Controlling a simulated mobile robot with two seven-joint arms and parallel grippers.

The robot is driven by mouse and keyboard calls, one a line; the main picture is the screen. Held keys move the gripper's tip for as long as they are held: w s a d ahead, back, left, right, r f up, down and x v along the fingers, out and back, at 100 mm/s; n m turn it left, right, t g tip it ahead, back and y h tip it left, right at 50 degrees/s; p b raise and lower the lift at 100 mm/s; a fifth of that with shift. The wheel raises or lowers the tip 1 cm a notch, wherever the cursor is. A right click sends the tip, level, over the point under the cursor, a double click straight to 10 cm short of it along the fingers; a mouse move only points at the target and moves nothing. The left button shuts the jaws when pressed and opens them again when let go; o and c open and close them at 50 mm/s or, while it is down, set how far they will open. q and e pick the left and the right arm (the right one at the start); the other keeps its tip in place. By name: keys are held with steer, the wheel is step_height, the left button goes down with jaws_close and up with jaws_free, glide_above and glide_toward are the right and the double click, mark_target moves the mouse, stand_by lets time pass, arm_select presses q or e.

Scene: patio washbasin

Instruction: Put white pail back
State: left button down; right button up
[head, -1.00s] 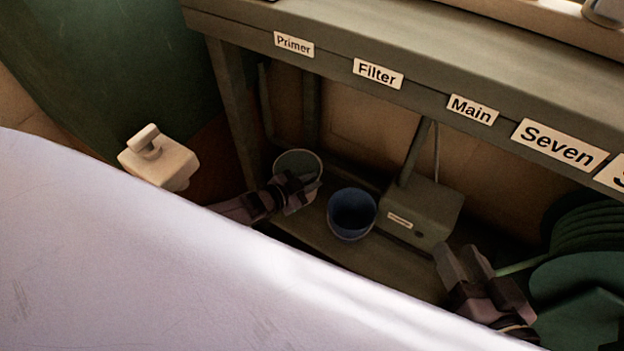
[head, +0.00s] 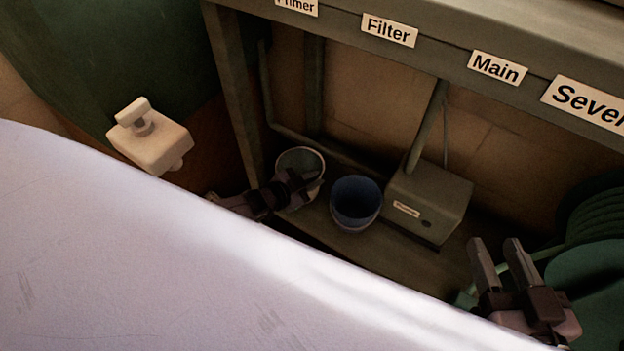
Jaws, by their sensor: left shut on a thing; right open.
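The white pail (head: 296,161) stands on the low shelf (head: 378,252) under the bench, at the shelf's left end, and looks grey-green inside in the shade. My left gripper (head: 303,184) is shut on its near side and hides part of its wall. I cannot tell whether the pail rests fully on the shelf or is slightly raised. My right gripper (head: 502,264) is open and empty at the lower right, its two fingers pointing up, in front of a green hose reel (head: 590,275).
A blue pail (head: 356,201) stands just right of the white one. A grey pump box (head: 430,203) with a pipe is right of it. The labelled bench edge (head: 440,52) runs overhead. A cream tap-like fixture (head: 150,138) is at left. A large pale surface (head: 150,260) fills the foreground.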

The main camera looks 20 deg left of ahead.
arm_select(q)
steer(key=shift+w+f, duration=0.15)
steer(key=shift+f, duration=0.05)
stand_by(0.4)
steer(key=c, duration=1)
jaws_free()
steer(key=shift+s+f, duration=0.25)
steer(key=shift+f, duration=0.1)
steer(key=shift+s+a+r+p, duration=0.2)
steer(key=shift+s+r+p, duration=0.15)
steer(key=shift+p, duration=0.1)
steer(key=p+v, duration=0.4)
steer(key=v, duration=0.2)
steer(key=shift+r, duration=0.1)
arm_select(e)
steer(key=a+g, duration=0.1)
steer(key=w+a+m+g+y, duration=0.1)
steer(key=shift+a+f+m, duration=0.15)
steer(key=shift+a+m, duration=0.15)
steer(key=shift+a, duration=0.1)
arm_select(q)
steer(key=shift+s, duration=0.1)
arm_select(e)
steer(key=shift+s, duration=0.15)
